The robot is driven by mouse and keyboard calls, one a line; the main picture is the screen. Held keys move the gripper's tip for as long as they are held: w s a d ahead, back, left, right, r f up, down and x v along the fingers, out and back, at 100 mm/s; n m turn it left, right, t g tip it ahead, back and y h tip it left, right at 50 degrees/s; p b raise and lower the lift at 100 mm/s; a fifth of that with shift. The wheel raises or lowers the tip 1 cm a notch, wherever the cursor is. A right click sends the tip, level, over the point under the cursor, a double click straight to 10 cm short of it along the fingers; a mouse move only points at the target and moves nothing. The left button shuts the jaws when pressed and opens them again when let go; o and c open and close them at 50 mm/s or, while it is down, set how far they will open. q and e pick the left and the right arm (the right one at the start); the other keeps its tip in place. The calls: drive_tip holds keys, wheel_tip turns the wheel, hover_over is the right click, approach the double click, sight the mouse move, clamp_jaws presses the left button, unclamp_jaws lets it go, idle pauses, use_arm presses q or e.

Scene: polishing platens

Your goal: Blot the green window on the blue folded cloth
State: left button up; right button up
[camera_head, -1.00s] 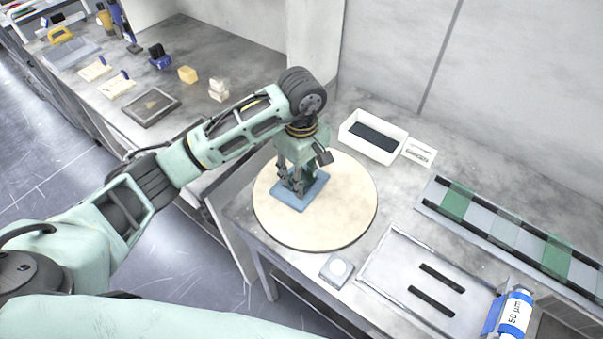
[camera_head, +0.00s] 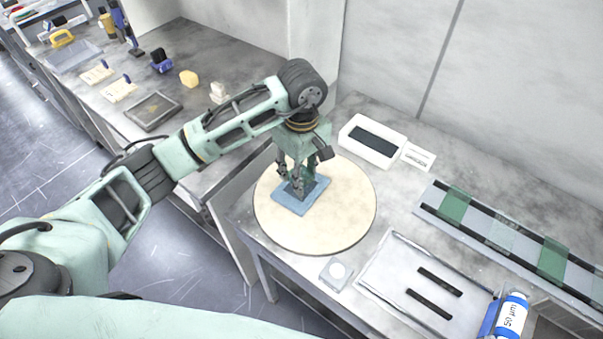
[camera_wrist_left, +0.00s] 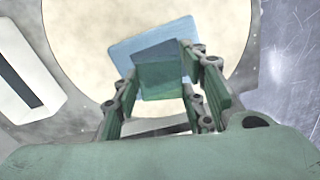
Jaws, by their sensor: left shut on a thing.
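The blue folded cloth (camera_head: 310,198) lies flat on the round cream platen, and it also shows in the wrist view (camera_wrist_left: 122,52). My left gripper (camera_head: 297,182) points down over the cloth. In the wrist view the window covers part of the cloth. A darker patch shows on the cloth beside the window; I cannot tell if it is shadow or damp. I cannot tell whether the window touches the cloth. My right gripper is not in view.
The cream platen (camera_head: 345,215) has free room around the cloth. A white tray with a dark slot (camera_head: 373,140) stands behind it. A metal tray with two black strips (camera_head: 390,285), a small pad (camera_head: 335,273) and a bottle (camera_head: 512,315) stand at the front right. A rail with green panes (camera_head: 500,230) lies right.

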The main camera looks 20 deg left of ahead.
use_arm(q)
drive_tip(key=shift+r+p, duration=0.65)
drive_tip(key=shift+r, duration=1.2)
